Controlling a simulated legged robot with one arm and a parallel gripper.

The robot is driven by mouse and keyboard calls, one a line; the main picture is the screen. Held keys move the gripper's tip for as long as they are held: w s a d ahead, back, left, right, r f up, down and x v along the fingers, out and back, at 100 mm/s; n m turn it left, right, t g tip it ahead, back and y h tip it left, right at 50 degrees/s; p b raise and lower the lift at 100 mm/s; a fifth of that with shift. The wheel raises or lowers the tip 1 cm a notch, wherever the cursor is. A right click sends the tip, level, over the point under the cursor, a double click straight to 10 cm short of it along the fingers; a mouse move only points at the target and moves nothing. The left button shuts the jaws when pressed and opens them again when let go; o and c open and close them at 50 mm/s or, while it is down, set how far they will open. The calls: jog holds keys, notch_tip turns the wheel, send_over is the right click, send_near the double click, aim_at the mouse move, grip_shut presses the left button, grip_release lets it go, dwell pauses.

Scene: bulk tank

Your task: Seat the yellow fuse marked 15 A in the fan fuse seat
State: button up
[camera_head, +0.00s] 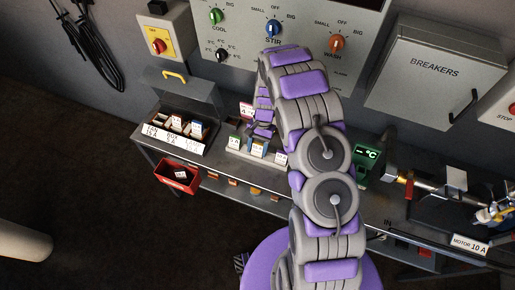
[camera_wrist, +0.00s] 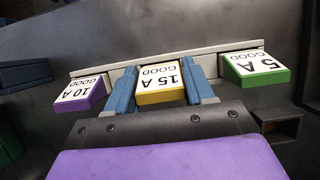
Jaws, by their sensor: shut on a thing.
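The yellow fuse (camera_wrist: 162,96), marked 15 A GOOD, stands at the middle of a pale rack (camera_wrist: 225,51) in the wrist view. My gripper (camera_wrist: 162,82) has its two blue fingers on either side of the fuse, shut on it. The fuse looks still at the rack; I cannot tell if it is lifted. In the head view my gripper (camera_head: 260,134) is over the rack, partly behind my arm. The open fuse box (camera_head: 184,95) is to the left, with a white label strip (camera_head: 172,138) whose left label appears to read FAN 15 A. Its seats are too small to tell apart.
A purple 10 A fuse (camera_wrist: 82,92) and a green 5 A fuse (camera_wrist: 256,68) flank the yellow one closely. A red bin (camera_head: 176,178) hangs at the bench front. The box's raised lid has a yellow handle (camera_head: 174,75). A control panel (camera_head: 300,25) is behind.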

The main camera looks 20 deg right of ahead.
jog(key=r, duration=0.1)
jog(key=r+p, duration=0.1)
jog(key=r, duration=0.1)
jog(key=shift+s+r, duration=0.1)
jog(key=shift+s, duration=0.2)
jog(key=s+d+r+p, duration=0.1)
jog(key=s+d+p, duration=0.1)
jog(key=s, duration=1.3)
jog(key=shift+d+p, duration=0.2)
jog(key=shift+p, duration=0.25)
jog(key=shift+r, duration=0.1)
notch_tip(320, 180, up, 20)
jog(key=n+h, duration=0.3)
jog(key=n, duration=0.4)
send_over(258, 148)
jog(key=w, duration=0.2)
jog(key=shift+w+a+g, duration=0.1)
jog(key=shift+w+g, duration=0.05)
jog(key=shift+g, duration=0.25)
